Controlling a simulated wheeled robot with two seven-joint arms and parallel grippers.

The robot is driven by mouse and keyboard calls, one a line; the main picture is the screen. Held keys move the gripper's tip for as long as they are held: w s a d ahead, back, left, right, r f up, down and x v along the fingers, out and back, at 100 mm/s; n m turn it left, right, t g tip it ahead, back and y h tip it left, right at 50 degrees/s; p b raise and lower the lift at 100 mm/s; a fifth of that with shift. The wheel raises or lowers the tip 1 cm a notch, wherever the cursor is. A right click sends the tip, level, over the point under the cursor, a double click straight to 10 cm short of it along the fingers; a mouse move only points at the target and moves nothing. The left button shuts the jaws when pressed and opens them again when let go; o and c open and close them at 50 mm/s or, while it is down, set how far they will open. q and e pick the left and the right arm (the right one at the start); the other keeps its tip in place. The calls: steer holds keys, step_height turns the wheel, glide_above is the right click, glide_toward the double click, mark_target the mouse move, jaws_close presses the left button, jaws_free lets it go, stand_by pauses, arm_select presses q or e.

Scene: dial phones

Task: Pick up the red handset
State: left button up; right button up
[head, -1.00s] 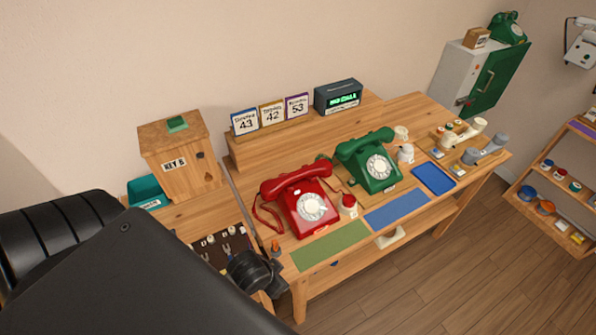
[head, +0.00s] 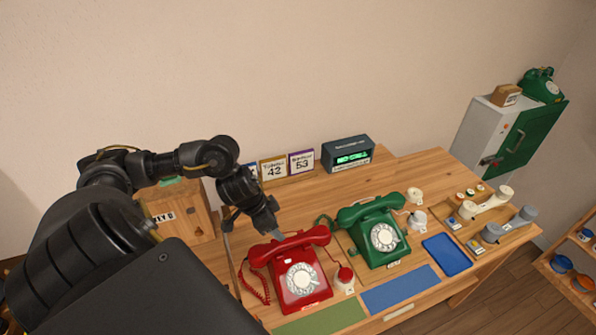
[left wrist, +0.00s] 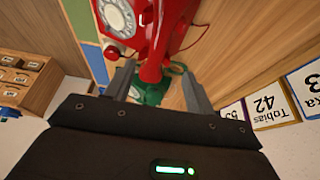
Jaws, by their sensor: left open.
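The red handset (head: 302,241) rests across the top of the red dial phone (head: 303,284) on the desk. My left gripper (head: 272,233) is open just above and behind the handset, near its left half. In the left wrist view the two fingers (left wrist: 158,88) stand apart, and the red handset (left wrist: 152,70) shows between their tips. I cannot tell whether the fingers touch it. The red phone's white dial (left wrist: 117,17) shows beyond them. My right gripper is not in view.
A green phone (head: 376,235) stands right of the red one. A red coiled cord (head: 258,286) hangs on the left. Name cards (head: 301,162) and a digital display (head: 347,155) stand on the raised shelf behind. A wooden key box (head: 182,212) is partly hidden by my left arm.

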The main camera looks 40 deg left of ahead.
mark_target(290, 241)
arm_select(q)
steer(key=shift+r, duration=0.1)
steer(key=shift+x, duration=0.95)
steer(key=x, duration=0.3)
steer(key=shift+w+d+f, duration=0.25)
steer(key=shift+w, duration=0.05)
steer(key=shift+f, duration=0.15)
steer(key=shift+x, duration=2.6)
steer(key=shift+s, duration=0.1)
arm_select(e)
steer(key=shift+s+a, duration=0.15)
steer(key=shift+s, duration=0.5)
arm_select(q)
steer(key=shift+c, duration=0.3)
